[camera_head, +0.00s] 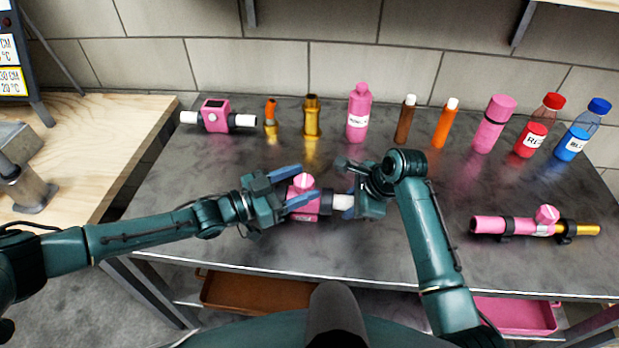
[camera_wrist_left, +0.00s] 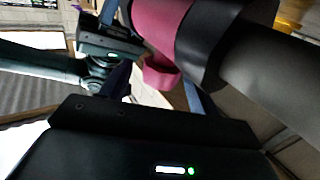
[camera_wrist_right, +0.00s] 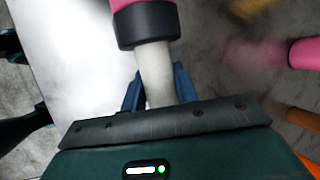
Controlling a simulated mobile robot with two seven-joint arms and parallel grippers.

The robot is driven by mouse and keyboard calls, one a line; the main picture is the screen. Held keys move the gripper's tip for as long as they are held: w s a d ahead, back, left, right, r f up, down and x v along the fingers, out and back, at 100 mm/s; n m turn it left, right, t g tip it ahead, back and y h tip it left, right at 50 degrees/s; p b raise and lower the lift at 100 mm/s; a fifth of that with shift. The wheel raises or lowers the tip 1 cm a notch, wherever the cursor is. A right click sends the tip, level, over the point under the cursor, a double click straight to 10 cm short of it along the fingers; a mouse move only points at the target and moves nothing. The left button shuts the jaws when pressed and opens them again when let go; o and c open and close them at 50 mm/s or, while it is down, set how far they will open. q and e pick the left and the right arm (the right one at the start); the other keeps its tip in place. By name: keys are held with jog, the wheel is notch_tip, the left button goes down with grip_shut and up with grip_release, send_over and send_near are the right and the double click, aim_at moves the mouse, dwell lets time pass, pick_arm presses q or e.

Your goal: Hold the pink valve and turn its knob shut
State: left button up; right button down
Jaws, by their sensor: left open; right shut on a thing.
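The pink valve (camera_head: 312,206) is held near the middle of the dark table, with black collars and a white pipe end (camera_head: 343,202). Its round pink knob (camera_head: 304,182) is on top. My right gripper (camera_head: 354,187) is shut on the white pipe end; the right wrist view shows the pipe (camera_wrist_right: 155,75) between its blue fingers, below a black collar (camera_wrist_right: 148,25). My left gripper (camera_head: 297,187) is open, its blue fingers on either side of the knob. In the left wrist view the pink knob (camera_wrist_left: 160,72) is between the fingers; contact is unclear.
A pink device with white ends (camera_head: 217,116) is at the back left. Several bottles and fittings line the back, including a pink bottle (camera_head: 359,113). Another pink valve with a gold pipe (camera_head: 530,226) rests in black holders at right. The front left of the table is clear.

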pick_arm(q)
jog(key=v, duration=0.9)
pick_arm(e)
jog(key=c, duration=1)
grip_release()
jog(key=shift+r, duration=0.1)
